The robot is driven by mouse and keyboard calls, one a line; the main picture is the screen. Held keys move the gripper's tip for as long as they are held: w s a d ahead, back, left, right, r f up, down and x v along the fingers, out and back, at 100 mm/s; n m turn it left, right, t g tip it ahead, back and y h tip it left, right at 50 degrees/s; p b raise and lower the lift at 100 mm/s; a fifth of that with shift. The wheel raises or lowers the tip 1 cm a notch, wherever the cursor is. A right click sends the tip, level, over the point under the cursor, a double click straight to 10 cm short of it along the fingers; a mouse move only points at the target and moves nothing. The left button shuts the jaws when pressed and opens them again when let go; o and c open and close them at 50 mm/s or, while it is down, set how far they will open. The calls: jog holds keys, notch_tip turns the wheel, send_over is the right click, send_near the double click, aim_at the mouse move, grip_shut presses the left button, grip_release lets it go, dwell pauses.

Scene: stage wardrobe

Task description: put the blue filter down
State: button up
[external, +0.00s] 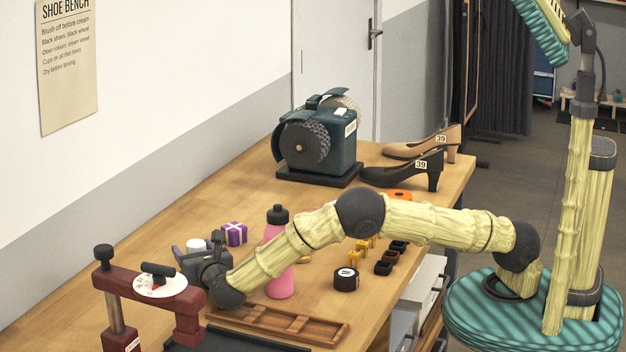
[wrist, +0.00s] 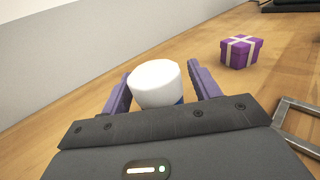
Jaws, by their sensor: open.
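My gripper (external: 197,262) is low over the left part of the wooden bench, its jaws open. In the wrist view its two purple fingers stand apart on either side of a white-topped round thing (wrist: 158,84). A little blue shows low on this thing's right side; its lower part is hidden by my gripper. The same white top (external: 196,245) shows in the external view. I cannot tell whether the fingers touch it. I see no thing that is clearly a blue filter in either view.
A purple gift box (external: 234,233) and a pink bottle (external: 279,282) stand close by on the bench (external: 215,205). A wooden tray (external: 336,331) and a dark red stand with a dial (external: 188,322) are in front. A polishing machine (external: 335,153) and shoes (external: 402,177) are farther back.

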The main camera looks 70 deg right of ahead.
jog(key=shift+f, duration=0.2)
jog(key=shift+r+p, duration=0.35)
jog(key=shift+r, duration=0.05)
jog(key=v, duration=1.2)
jog(key=shift+r+b, duration=0.25)
jog(key=shift+b, duration=0.05)
